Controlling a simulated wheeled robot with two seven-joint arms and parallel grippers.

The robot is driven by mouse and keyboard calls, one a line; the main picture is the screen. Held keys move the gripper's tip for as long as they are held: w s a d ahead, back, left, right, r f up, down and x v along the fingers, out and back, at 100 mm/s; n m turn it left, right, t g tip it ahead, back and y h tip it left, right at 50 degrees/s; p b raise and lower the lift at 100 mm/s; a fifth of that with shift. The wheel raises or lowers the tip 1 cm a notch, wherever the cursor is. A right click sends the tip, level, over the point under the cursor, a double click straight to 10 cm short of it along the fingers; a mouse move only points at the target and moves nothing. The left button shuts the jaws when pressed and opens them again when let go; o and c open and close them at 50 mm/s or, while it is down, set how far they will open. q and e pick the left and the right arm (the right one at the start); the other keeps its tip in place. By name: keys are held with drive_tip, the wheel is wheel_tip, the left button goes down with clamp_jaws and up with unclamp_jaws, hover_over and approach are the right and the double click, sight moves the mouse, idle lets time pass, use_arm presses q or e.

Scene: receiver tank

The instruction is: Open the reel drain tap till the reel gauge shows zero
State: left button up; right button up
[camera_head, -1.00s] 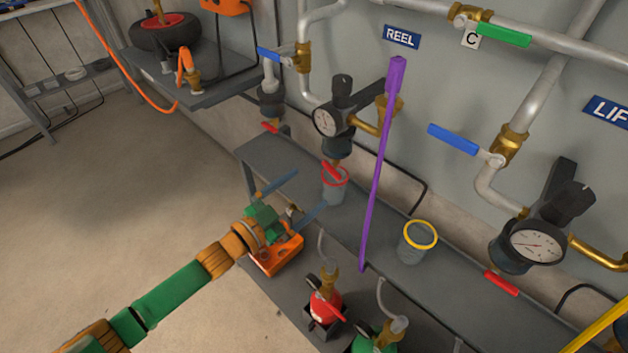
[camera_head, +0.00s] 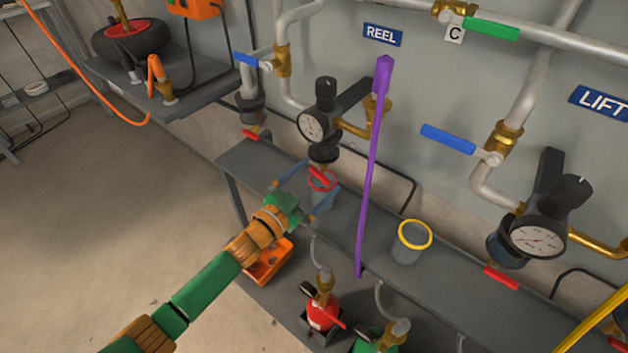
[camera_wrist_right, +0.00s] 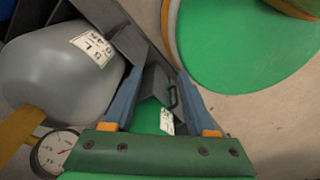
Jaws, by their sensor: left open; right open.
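The reel gauge (camera_head: 312,126) is a round white dial on a black filter unit, below the blue REEL sign (camera_head: 383,35). Its needle is too small to read. The red reel drain tap (camera_head: 322,179) sits under the unit, above a grey cup with a red rim (camera_head: 322,199). My left gripper (camera_head: 316,186) is open. Its two blue-grey fingers reach to either side of the tap and cup; I cannot tell whether they touch. My right gripper (camera_wrist_right: 158,74) is open in the right wrist view, with nothing clearly held between its fingers.
A purple hose (camera_head: 368,180) hangs right of the reel unit. A yellow-rimmed cup (camera_head: 411,242) stands on the grey shelf (camera_head: 262,158). The lift gauge (camera_head: 537,240) and its red tap (camera_head: 501,278) are at right. An orange box (camera_head: 268,262) lies below my left gripper.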

use_arm(q)
drive_tip(key=shift+s+r, duration=0.1)
drive_tip(key=c, duration=1.3)
drive_tip(key=m, duration=0.3)
drive_tip(key=shift+a, duration=0.1)
drive_tip(key=shift+f, duration=0.2)
drive_tip(key=o, duration=1.3)
